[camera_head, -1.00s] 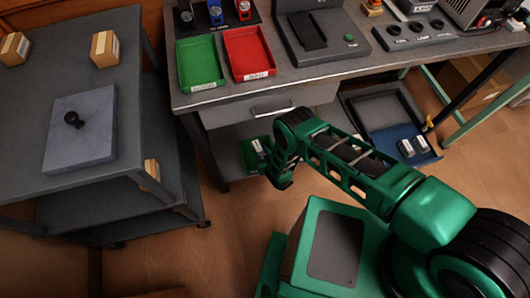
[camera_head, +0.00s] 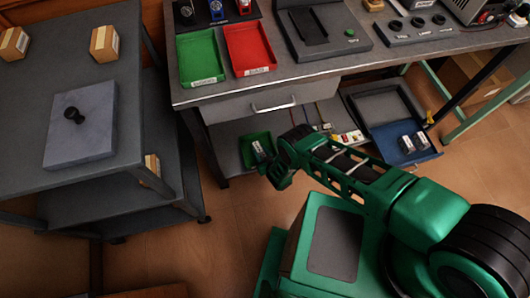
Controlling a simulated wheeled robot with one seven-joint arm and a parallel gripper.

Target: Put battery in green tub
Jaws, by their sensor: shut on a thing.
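A small green tub (camera_head: 247,158) stands on the lower shelf under the workbench. A small grey-and-white battery (camera_head: 259,149) shows over the inside of that tub, at the end of my gripper (camera_head: 266,162). My gripper is shut on the battery; its fingertips are small and partly hidden by the wrist. I cannot tell whether the battery touches the tub floor. Another green tub (camera_head: 201,58), shallow and empty, lies on the bench top beside a red one (camera_head: 249,50). Two similar batteries (camera_head: 413,142) sit in a blue tub (camera_head: 395,156) on the lower shelf at right.
A bench drawer (camera_head: 262,103) with a metal handle overhangs the lower shelf. A power strip (camera_head: 347,137) with cables lies behind my arm. A bench leg (camera_head: 205,150) stands left of the lower tub. A grey cart (camera_head: 150,80) with boxes fills the left side.

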